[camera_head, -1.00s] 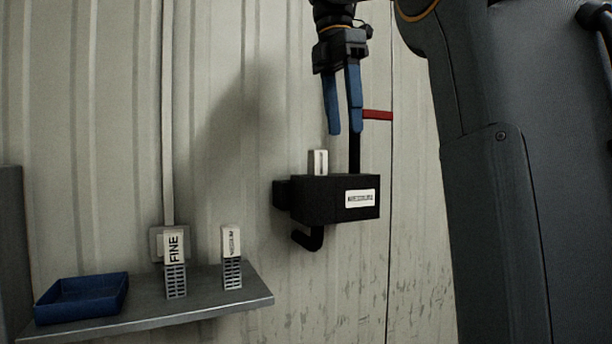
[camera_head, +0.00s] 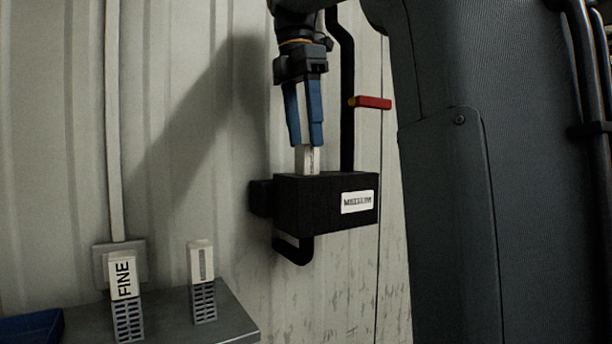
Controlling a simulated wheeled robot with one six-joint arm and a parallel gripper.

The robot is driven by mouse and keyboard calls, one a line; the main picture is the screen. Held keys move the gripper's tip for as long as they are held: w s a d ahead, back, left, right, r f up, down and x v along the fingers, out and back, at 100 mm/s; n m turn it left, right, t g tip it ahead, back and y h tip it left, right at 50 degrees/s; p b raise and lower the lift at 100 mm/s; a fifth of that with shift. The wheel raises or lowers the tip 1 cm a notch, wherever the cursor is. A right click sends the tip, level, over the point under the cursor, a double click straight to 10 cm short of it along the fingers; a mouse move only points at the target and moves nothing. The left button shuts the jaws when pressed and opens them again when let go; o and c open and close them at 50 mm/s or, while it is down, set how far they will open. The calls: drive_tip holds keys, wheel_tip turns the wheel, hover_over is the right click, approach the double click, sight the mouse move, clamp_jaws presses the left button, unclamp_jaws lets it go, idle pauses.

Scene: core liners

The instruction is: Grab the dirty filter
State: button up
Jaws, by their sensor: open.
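A white filter (camera_head: 308,161) stands upright in the top of a black wall-mounted housing (camera_head: 318,205) with a white label that seems to read "MEDIUM". Only the filter's upper end shows; the rest is inside the housing. My gripper (camera_head: 306,141) points down just above the filter. Its two blue fingers are apart, with their tips at about the filter's top. I cannot tell whether they touch it.
On a grey shelf (camera_head: 235,325) at lower left stand a filter marked "FINE" (camera_head: 123,280) and another white filter (camera_head: 202,270). A blue tray (camera_head: 30,328) is cut off at the left edge. A red handle (camera_head: 372,103) sticks out beside the black pipe behind my gripper.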

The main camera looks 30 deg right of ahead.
sight(307, 152)
drive_tip(key=shift+w+d+f+p, duration=0.1)
drive_tip(key=shift+f+p, duration=0.15)
drive_tip(key=shift+f, duration=0.45)
drive_tip(key=shift+s+d+f+p, duration=0.1)
drive_tip(key=shift+f+p, duration=0.1)
drive_tip(key=shift+f, duration=0.55)
drive_tip(key=shift+w+d+f+p, duration=0.1)
drive_tip(key=shift+f+p, duration=0.15)
drive_tip(key=shift+f, duration=0.45)
drive_tip(key=c, duration=1.2)
